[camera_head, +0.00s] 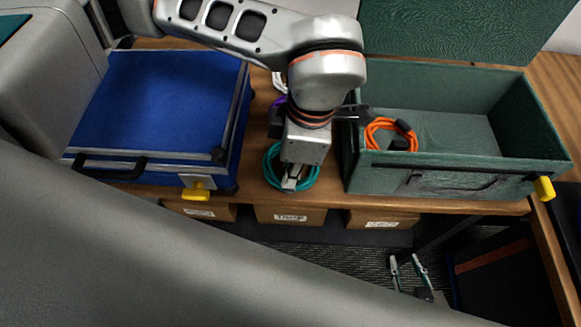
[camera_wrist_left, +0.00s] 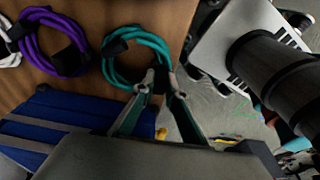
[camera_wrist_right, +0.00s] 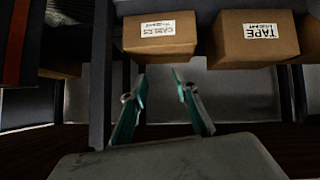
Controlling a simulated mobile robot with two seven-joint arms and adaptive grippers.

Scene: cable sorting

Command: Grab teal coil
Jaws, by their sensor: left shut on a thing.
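The teal coil (camera_head: 271,176) lies on the table between the blue case and the green case. My left gripper (camera_head: 290,183) points down over its middle and front side and hides part of it. In the left wrist view the left fingers (camera_wrist_left: 164,88) are on the near right edge of the teal coil (camera_wrist_left: 112,70), shut on its strand. My right gripper (camera_head: 408,268) is low, in front of the table, empty and open. Its parted fingers also show in the right wrist view (camera_wrist_right: 158,90).
A blue case (camera_head: 165,100) stands left, and an open green case (camera_head: 460,183) with an orange coil (camera_head: 375,133) at its left end stands right. A purple coil (camera_wrist_left: 75,62) and a white coil (camera_wrist_left: 8,55) lie beyond the teal one. Cardboard boxes (camera_wrist_right: 160,36) sit under the tabletop.

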